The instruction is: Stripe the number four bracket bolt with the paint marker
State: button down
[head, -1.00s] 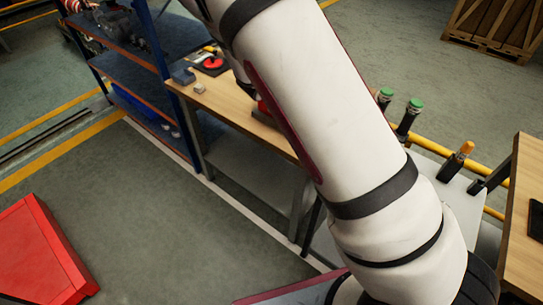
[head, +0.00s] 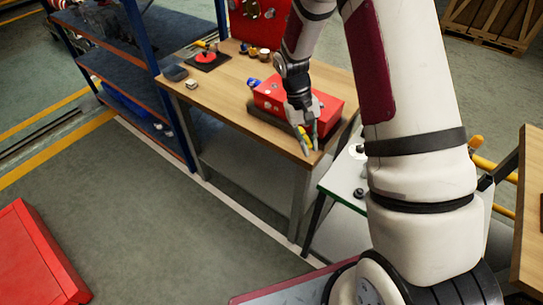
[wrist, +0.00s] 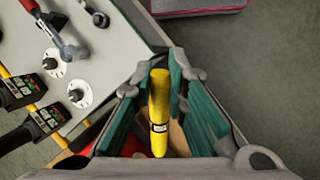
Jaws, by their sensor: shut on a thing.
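My gripper (head: 308,137) is at the front right corner of the wooden bench, beside the red box, pointing down. In the wrist view my gripper (wrist: 160,100) has its green-padded fingers on both sides of the yellow paint marker (wrist: 159,110), shut on it. The marker lies lengthwise between the fingers and has a small dark-and-white label. In the head view a bit of yellow (head: 303,138) shows at the fingertips. I cannot make out the number four bracket bolt in either view.
A red box (head: 272,97) stands on the wooden bench (head: 222,97). A white-topped table (head: 343,178) adjoins it; the wrist view shows dark tools (wrist: 22,90) and white round pieces (wrist: 80,94). A blue shelf (head: 135,70) is left. Open floor (head: 150,220) lies in front.

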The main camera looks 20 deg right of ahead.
jog(key=w+a+f+m+t+b, duration=0.1)
jog(key=w+a+f+m, duration=0.1)
jog(key=a+f+m, duration=0.3)
jog(key=shift+w+a+m+t, duration=0.15)
jog(key=shift+a+m+t, duration=0.25)
jog(key=shift+a+m, duration=2)
jog(key=shift+r, duration=0.1)
jog(key=shift+w+d+b, duration=0.5)
jog(key=shift+w+d, duration=0.2)
jog(key=shift+d, duration=0.2)
jog(key=shift+w+d+b, duration=0.45)
jog(key=shift+w+d, duration=0.25)
jog(key=shift+d, duration=0.2)
jog(key=shift+f, duration=0.2)
jog(key=shift+w+d, duration=0.15)
jog(key=shift+d, duration=0.05)
jog(key=shift+r, duration=0.4)
